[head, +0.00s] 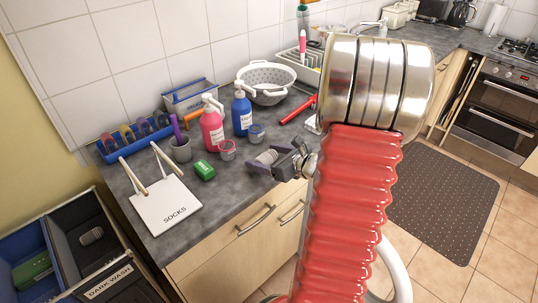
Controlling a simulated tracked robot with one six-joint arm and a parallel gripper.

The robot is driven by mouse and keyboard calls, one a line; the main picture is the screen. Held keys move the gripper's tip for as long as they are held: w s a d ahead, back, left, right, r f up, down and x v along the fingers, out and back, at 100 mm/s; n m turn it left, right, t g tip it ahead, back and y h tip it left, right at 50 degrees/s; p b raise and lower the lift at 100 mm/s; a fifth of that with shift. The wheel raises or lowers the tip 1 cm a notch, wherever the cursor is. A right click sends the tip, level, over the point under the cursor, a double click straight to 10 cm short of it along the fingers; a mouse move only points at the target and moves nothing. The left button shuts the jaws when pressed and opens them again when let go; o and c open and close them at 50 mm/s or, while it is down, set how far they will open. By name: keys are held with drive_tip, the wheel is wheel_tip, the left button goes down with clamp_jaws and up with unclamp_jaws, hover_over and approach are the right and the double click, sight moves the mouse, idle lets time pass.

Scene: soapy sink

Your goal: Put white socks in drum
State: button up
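A small pale, white-grey rolled bundle (267,156), which looks like the white socks, sits between the fingers of my gripper (272,161). My gripper is over the front edge of the counter and seems closed on the bundle. The finger contact is small and partly hidden by my arm. No drum shows in this view.
The counter (213,222) holds a pink bottle (212,130), a blue bottle (242,112), cups, a green sponge (204,170) and a colander (267,82). A DARK WASH hamper (110,283) stands lower left. Tiled floor (455,275) is open at right.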

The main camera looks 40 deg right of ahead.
drive_tip(key=shift+o, duration=0.7)
drive_tip(key=shift+s, duration=0.1)
drive_tip(key=a+v, duration=0.1)
drive_tip(key=v, duration=1.2)
drive_tip(key=shift+s+d, duration=0.3)
drive_tip(key=shift+d, duration=0.1)
drive_tip(key=shift+r, duration=0.15)
